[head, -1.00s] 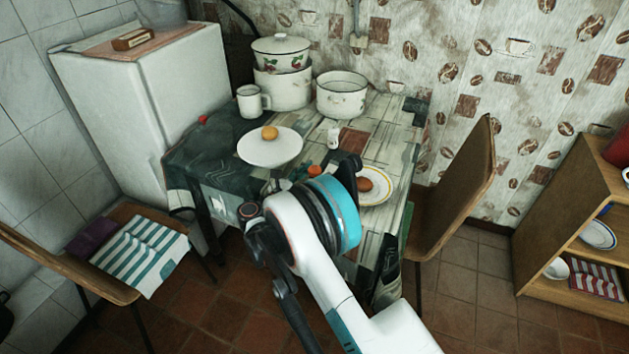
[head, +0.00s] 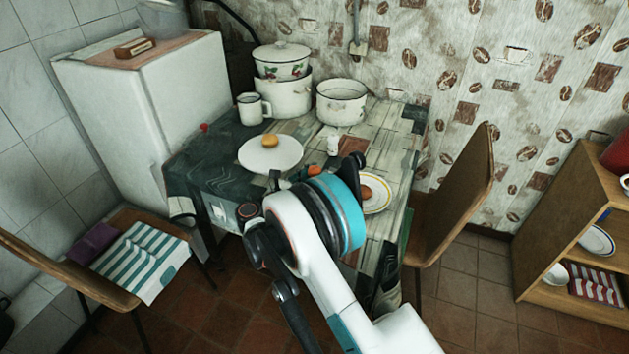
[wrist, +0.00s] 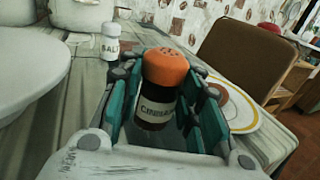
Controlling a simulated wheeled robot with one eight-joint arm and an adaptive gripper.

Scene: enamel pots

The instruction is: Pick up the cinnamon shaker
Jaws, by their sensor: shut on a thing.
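The cinnamon shaker (wrist: 157,98) is a dark jar with an orange perforated lid and a white label, seen in the wrist view. It stands upright between the two fingers of my gripper (wrist: 163,108), which is shut on it. In the head view my arm hides most of the shaker; only its orange lid (head: 315,171) shows, on the near part of the table, next to my gripper (head: 318,177). I cannot tell whether its base touches the table.
A white salt shaker (wrist: 112,42) stands just beyond, to the left. A white plate (head: 257,160) with a round bun is at left, and a yellow-rimmed plate (head: 382,203) at right. Pots (head: 284,97) and a mug (head: 251,110) stand at the back. A chair (head: 460,185) is at the right.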

